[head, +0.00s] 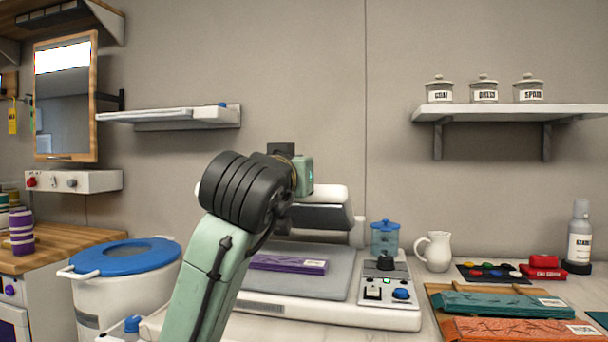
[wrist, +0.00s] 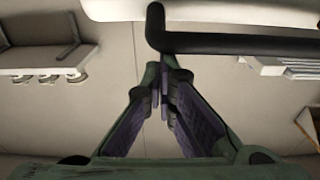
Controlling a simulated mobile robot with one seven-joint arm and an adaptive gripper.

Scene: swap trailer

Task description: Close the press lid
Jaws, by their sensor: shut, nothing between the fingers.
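The press (head: 340,312) stands on the counter in the head view, a white base with a grey lower plate (head: 345,262). Its lid (head: 322,215), white above and dark below, is raised at the back; my arm covers its left part. A flat purple packet (head: 288,264) lies on the plate. In the wrist view a black bar (wrist: 240,43), apparently the lid's handle, crosses in front of a pale surface. My gripper (wrist: 163,80) is shut and empty with its tips close to the bar; I cannot tell if they touch it. In the head view my arm hides the fingers.
Right of the plate is a control panel (head: 388,290) with a lit green light. A blue jar (head: 385,238) and white jug (head: 433,251) stand behind it. Teal (head: 500,303) and orange (head: 520,329) packets lie at right. A blue-lidded tub (head: 125,257) stands at left.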

